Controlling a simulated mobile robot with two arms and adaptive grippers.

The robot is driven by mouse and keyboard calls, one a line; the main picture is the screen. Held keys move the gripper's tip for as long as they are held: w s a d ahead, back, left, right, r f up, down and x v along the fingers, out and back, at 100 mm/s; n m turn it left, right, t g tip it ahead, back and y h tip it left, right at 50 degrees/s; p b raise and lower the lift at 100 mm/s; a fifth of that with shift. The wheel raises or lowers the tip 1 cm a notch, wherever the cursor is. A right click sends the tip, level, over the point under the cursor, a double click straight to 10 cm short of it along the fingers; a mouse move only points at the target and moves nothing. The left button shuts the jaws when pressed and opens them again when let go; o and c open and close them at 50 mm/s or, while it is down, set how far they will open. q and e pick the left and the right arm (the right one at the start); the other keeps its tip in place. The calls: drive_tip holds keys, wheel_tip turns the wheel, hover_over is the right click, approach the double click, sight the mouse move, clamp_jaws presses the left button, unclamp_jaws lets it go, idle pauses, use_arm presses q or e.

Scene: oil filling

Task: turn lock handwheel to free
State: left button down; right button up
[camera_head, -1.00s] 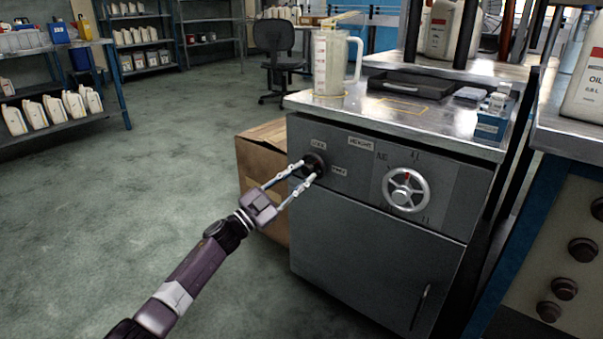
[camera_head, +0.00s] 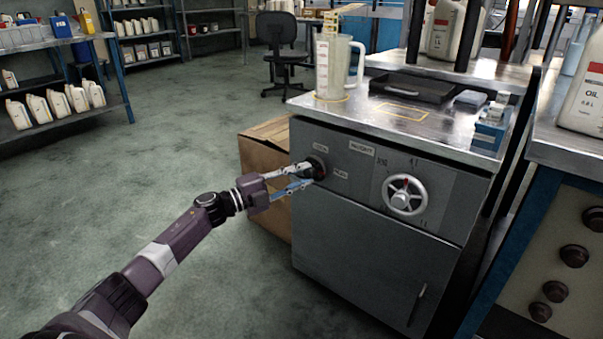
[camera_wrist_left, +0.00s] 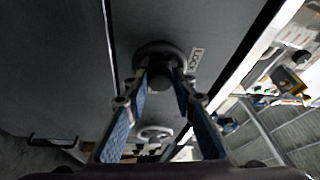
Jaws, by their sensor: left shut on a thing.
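The lock handwheel (camera_head: 317,167) is a small dark round knob on the upper left of the grey cabinet's front, between the LOCK label and a second label that is blurred. My left gripper (camera_head: 313,172) is shut on it, one finger on either side. In the left wrist view the dark knob (camera_wrist_left: 160,72) sits between the two fingertips (camera_wrist_left: 162,66), with the LOCK label beside it. The fingers hide part of the knob. My right gripper is not in view.
A larger silver handwheel (camera_head: 404,195) with a red mark is to the right on the same cabinet (camera_head: 365,235). A measuring jug (camera_head: 335,68), a dark tray (camera_head: 412,88) and a blue box (camera_head: 491,127) stand on top. A cardboard box (camera_head: 262,165) is beside the cabinet.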

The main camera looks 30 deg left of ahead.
use_arm(q)
drive_tip(key=shift+m, duration=0.4)
drive_tip(key=c, duration=1.6)
unclamp_jaws()
drive_tip(key=r+v, duration=0.1)
drive_tip(key=v, duration=1.1)
drive_tip(key=shift+f, duration=0.35)
drive_tip(key=shift+d, duration=0.1)
